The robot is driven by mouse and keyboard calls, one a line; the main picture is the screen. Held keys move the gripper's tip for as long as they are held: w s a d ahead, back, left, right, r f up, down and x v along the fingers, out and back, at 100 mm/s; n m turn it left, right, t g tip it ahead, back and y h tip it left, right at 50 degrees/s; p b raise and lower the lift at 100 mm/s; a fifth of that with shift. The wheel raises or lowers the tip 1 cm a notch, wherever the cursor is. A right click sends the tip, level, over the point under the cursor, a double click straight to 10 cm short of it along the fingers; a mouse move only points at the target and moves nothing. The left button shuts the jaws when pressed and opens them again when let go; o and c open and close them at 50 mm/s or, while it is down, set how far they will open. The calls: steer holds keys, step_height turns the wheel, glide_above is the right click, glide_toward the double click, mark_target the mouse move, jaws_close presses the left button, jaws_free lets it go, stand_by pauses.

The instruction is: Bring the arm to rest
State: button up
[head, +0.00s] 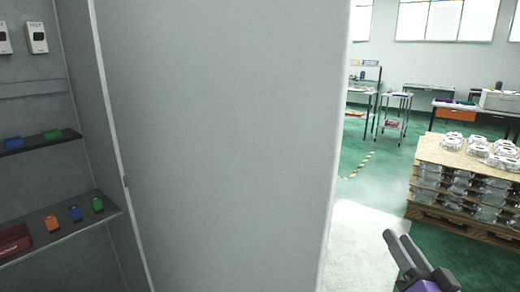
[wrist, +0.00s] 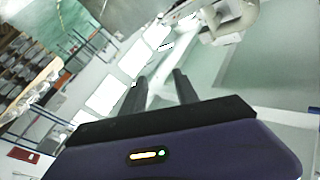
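My gripper (head: 396,240) shows at the lower right of the head view, raised in front of a pale floor strip. The wrist view shows its two dark fingers (wrist: 160,84) standing apart with a gap between them. Nothing is held between them. The purple gripper body (wrist: 185,150) with a small lit display fills the bottom of the wrist view. Most of my arm is outside the head view.
A large grey panel (head: 220,140) stands close in front. Left of it are shelves (head: 75,230) with small coloured items. A pallet stack of castings (head: 465,165) stands at right. Workbenches (head: 480,108) and a cart (head: 393,115) stand farther back. Green floor (head: 375,185) lies open between.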

steer(key=s+a+f+n+g, duration=0.1)
steer(key=s+a+f, duration=0.2)
steer(key=s, duration=1.1)
steer(key=s+a+f+n+g+p, duration=0.1)
steer(key=s+f, duration=0.4)
steer(key=s, duration=0.9)
steer(key=s+a+f+n+g+h+p, duration=0.1)
steer(key=s+a+f+n+g, duration=0.1)
steer(key=s, duration=1.1)
steer(key=a+f+g, duration=0.1)
steer(key=a+f, duration=0.1)
steer(key=a, duration=0.1)
steer(key=shift+s+a+f+n, duration=0.15)
steer(key=shift+s+f+n, duration=0.15)
steer(key=shift+s+f, duration=0.1)
